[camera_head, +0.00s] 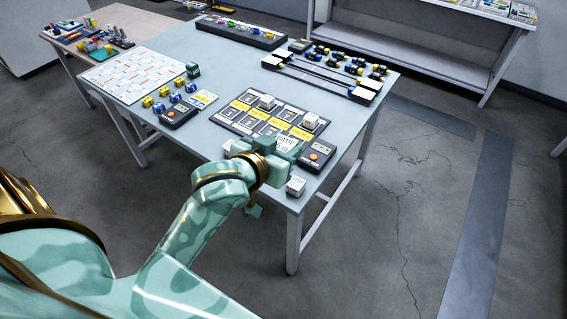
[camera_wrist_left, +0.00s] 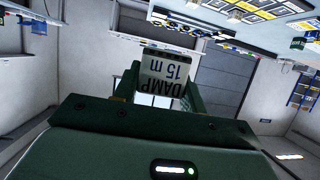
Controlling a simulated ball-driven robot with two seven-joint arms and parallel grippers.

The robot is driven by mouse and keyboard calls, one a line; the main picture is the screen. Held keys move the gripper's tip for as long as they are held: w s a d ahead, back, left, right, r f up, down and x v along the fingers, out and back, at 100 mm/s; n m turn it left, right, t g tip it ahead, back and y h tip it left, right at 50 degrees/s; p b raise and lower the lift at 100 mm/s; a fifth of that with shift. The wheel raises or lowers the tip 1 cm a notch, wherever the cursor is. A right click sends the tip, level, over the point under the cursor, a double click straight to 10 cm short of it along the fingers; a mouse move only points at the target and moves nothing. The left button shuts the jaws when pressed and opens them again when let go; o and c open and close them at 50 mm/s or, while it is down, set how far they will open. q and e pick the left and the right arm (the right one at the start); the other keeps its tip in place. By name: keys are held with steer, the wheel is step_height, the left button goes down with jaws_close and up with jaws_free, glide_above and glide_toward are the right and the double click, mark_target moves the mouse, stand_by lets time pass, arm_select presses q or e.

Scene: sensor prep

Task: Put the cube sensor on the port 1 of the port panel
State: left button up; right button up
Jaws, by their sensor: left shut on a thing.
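My left gripper (camera_head: 279,160) is over the near edge of the table, just in front of the port panel. In the left wrist view its two dark green fingers (camera_wrist_left: 158,92) are shut on a pale cube sensor (camera_wrist_left: 164,72), whose label reads "DAMP 15 m" upside down. In the head view the gripper partly hides the near part of the dark port panel (camera_head: 222,118), which has yellow labels and numbered ports. White cubes sit on its far side (camera_head: 267,102) and right side (camera_head: 310,120). I cannot make out port 1 clearly. My right gripper is not in view.
A loose white cube (camera_head: 295,185) sits at the table's near corner; another (camera_head: 228,146) is left of my gripper. A box with an orange button (camera_head: 316,155) is at the right. Blue and yellow cubes (camera_head: 175,98) and a printed sheet (camera_head: 128,72) lie left.

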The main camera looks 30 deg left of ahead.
arm_select(q)
steer(key=a+f+m+h, duration=0.1)
steer(key=a+f, duration=0.9)
steer(key=f, duration=0.3)
steer(key=w+a+f, duration=0.1)
steer(key=w+a, duration=0.1)
steer(key=a, duration=0.9)
steer(key=shift+w, duration=0.1)
steer(key=w+d+f+b, duration=0.1)
steer(key=w+d+f, duration=0.2)
steer(key=w+d+f+b, duration=0.2)
steer(key=d+f, duration=0.1)
steer(key=w+d+f+b, duration=0.1)
steer(key=w+d+f, duration=0.2)
steer(key=d, duration=0.1)
steer(key=shift+w+f+b, duration=0.2)
steer(key=shift+w+b, duration=0.1)
steer(key=shift+w, duration=0.05)
steer(key=f, duration=0.2)
steer(key=f+b, duration=0.1)
steer(key=shift+w+d+f, duration=0.2)
steer(key=shift+w+d, duration=0.05)
